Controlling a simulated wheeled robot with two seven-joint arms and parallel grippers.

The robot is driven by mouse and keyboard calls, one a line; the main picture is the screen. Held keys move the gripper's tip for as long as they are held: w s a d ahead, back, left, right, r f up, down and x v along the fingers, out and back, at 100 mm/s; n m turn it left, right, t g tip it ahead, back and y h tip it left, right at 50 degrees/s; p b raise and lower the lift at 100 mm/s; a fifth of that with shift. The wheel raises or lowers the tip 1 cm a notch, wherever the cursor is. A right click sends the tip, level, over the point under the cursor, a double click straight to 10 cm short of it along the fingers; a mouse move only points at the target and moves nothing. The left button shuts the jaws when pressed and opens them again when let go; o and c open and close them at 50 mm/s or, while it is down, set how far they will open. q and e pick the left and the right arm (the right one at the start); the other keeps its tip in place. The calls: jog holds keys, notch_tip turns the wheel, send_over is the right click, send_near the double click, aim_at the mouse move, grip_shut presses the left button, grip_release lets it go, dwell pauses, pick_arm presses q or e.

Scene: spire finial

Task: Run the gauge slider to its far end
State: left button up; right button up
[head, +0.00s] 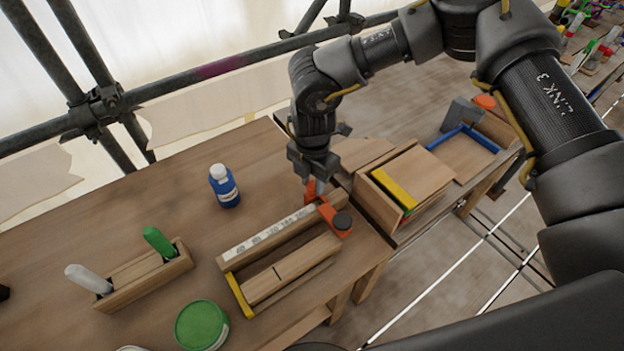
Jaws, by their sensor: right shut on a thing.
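The gauge is a wooden rail (270,235) with a pale printed scale strip along its upper side, lying slantwise on the bench. The orange slider (331,214) with a dark round knob (342,221) sits at the right end of the scale. My right gripper (314,187) comes down from above and is shut on the slider's upright orange part. Its fingers partly hide that part. My left gripper is not in view.
A slotted wooden block with a yellow end strip (239,295) lies in front of the rail. A wooden box with a yellow bar (393,189) stands close at right. A blue bottle (224,186), green-lidded tub (201,326) and marker holder (146,277) stand left.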

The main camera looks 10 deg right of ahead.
grip_shut()
jog(key=d, duration=0.1)
jog(key=w+d, duration=0.1)
jog(key=d, duration=0.2)
jog(key=shift+w, duration=0.35)
jog(key=o, duration=0.9)
grip_release()
jog(key=shift+d, duration=0.1)
